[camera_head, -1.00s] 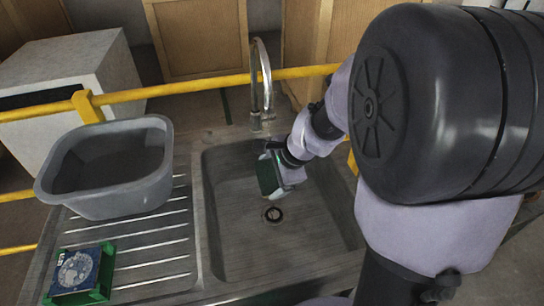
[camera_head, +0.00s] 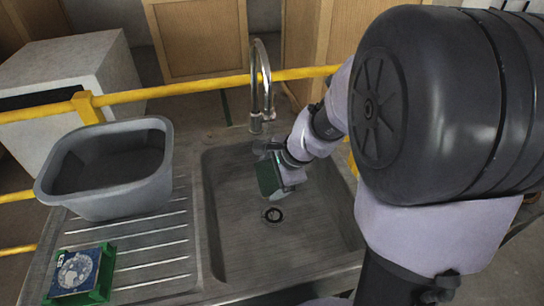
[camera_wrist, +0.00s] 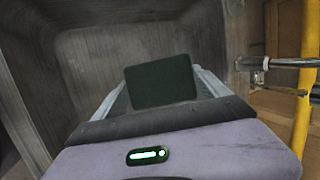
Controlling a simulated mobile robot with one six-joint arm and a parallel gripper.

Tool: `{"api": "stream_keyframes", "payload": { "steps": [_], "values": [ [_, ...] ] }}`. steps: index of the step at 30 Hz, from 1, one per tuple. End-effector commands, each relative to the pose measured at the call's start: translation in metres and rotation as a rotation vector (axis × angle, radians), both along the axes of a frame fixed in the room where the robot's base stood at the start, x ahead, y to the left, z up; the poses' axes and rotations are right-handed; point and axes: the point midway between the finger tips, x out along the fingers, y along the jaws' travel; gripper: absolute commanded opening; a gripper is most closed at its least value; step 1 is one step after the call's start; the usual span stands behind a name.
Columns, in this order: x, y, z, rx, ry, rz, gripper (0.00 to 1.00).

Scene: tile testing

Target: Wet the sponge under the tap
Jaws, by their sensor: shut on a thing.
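The sponge (camera_head: 267,179) is a dark green block held over the sink basin, below and slightly right of the tap (camera_head: 264,85). In the wrist view the sponge (camera_wrist: 160,82) sits between the two grey fingers. My gripper (camera_head: 277,176) is shut on it, and the sponge is clear of the basin floor. The tap is a tall chrome gooseneck behind the basin. Its end (camera_wrist: 262,64) shows at the right of the wrist view, apart from the sponge. I see no water stream.
The grey sink basin (camera_head: 300,235) has a drain (camera_head: 272,215) and walls around my gripper. A grey tub (camera_head: 105,195) stands on the ribbed draining board (camera_head: 155,245). A blue patterned tile (camera_head: 75,272) lies in a green holder (camera_head: 103,285). A yellow rail (camera_head: 190,88) runs behind.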

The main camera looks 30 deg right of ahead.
Motion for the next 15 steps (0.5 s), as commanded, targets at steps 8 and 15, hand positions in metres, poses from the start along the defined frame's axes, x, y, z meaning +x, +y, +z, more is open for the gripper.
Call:
{"api": "stream_keyframes", "payload": {
  "steps": [8,15],
  "values": [
    [-0.01,0.006,0.013,-0.001,-0.001,0.001,0.53],
    [-0.033,0.019,0.035,-0.001,-0.001,0.002,0.53]
  ]
}}
